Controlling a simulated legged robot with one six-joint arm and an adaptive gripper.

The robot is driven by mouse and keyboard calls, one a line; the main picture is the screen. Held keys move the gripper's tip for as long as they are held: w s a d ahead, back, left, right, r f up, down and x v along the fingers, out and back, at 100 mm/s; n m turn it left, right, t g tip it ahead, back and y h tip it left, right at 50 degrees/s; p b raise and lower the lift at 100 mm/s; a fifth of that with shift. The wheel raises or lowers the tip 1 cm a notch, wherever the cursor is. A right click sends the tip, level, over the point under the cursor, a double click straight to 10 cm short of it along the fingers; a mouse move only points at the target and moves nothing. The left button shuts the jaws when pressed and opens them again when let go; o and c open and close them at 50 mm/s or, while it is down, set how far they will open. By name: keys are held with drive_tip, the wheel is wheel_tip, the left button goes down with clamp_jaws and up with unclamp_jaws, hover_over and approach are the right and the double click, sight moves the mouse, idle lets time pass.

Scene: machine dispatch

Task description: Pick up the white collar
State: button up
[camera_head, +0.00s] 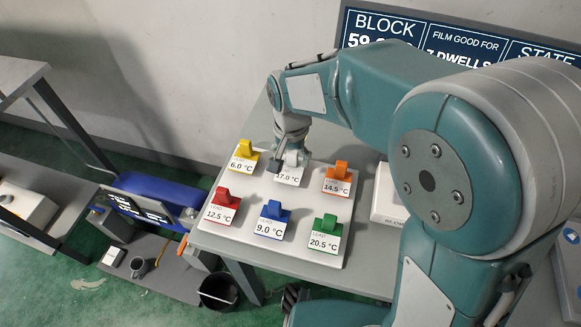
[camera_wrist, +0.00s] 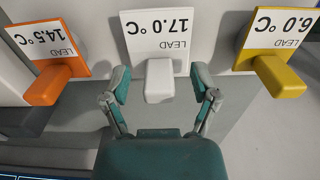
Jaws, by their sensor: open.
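The white collar (camera_wrist: 159,82) is a white block on a card reading 17.0 °C, at the middle of the wrist view. My gripper (camera_wrist: 160,84) is open, with one finger on each side of the white collar and small gaps between. In the head view the white collar (camera_head: 291,159) stands in the back row of a white board (camera_head: 262,244), partly hidden by my gripper (camera_head: 290,150) above it.
Yellow (camera_head: 246,150) and orange (camera_head: 340,171) collars flank the white one. Red (camera_head: 223,197), blue (camera_head: 274,211) and green (camera_head: 325,225) collars stand in the front row. A screen (camera_head: 440,40) is behind. A blue object (camera_head: 165,193) lies left of the table.

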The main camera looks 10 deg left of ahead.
drive_tip(key=shift+f, duration=0.75)
clamp_jaws()
